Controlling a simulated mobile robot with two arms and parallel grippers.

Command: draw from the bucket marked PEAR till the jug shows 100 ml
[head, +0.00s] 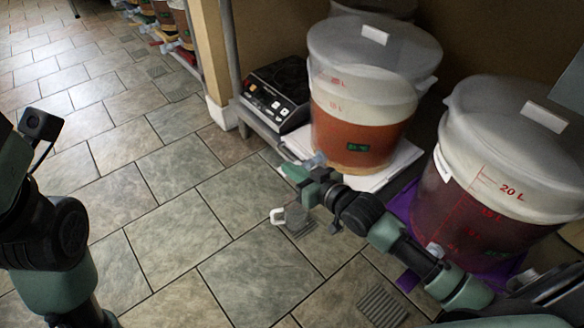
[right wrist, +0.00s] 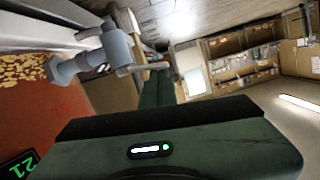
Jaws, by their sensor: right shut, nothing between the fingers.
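A bucket of orange-red liquid (head: 358,135) stands on a white sheet on the shelf, and its side also shows in the right wrist view (right wrist: 50,115). Its grey-blue tap (head: 317,159) points outward, and it shows larger in the right wrist view (right wrist: 113,48). A bucket of dark red liquid (head: 480,205) stands to the right on a purple mat. I cannot read PEAR on either bucket. My right gripper (head: 290,172) is shut and empty, close beside the tap; I cannot tell if it touches. No jug can be made out. My left arm shows at the left edge, without its fingers.
A black hotplate (head: 280,92) sits left of the orange-red bucket. A post (head: 230,50) stands beside it. A small white object (head: 277,215) shows below my right gripper. More buckets stand far back. The tiled floor (head: 120,150) is largely clear.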

